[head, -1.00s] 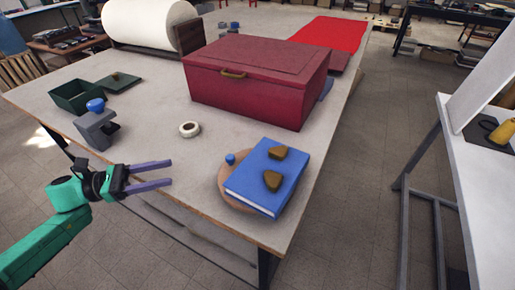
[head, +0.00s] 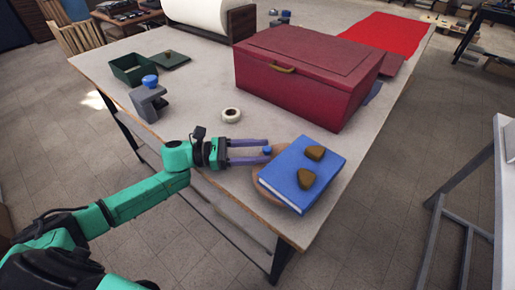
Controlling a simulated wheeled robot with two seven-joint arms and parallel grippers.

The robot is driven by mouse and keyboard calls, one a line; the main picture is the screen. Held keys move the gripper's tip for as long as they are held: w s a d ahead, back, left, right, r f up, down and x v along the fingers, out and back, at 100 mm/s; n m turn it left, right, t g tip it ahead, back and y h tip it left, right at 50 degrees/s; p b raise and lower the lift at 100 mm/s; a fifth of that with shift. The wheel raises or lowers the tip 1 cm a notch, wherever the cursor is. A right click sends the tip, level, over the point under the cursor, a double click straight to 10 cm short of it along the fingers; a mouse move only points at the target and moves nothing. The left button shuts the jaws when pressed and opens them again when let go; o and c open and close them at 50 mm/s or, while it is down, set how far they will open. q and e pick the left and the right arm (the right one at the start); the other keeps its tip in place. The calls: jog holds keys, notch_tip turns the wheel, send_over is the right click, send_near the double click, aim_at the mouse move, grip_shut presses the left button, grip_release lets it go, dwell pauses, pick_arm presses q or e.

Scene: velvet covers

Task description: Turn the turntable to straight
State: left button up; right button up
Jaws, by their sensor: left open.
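The round wooden turntable (head: 262,182) sits near the table's front right corner, with a blue book (head: 296,185) lying askew on it. Two brown wedge-shaped pieces (head: 306,179) rest on the book. A small blue knob (head: 267,150) stands at the turntable's left rear rim. My left gripper (head: 268,151) is open, its two purple fingers pointing right at the knob. The knob shows at the fingertips, between them; I cannot tell whether they touch it. My right gripper is not in view.
A large red chest (head: 305,85) stands behind the turntable. A white tape roll (head: 231,115) lies behind my left gripper. A grey stand with a blue top (head: 149,98) and a green open box (head: 132,68) are at the left. Bare tabletop lies between them.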

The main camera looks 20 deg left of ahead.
pick_arm(q)
grip_shut()
dwell(1.4)
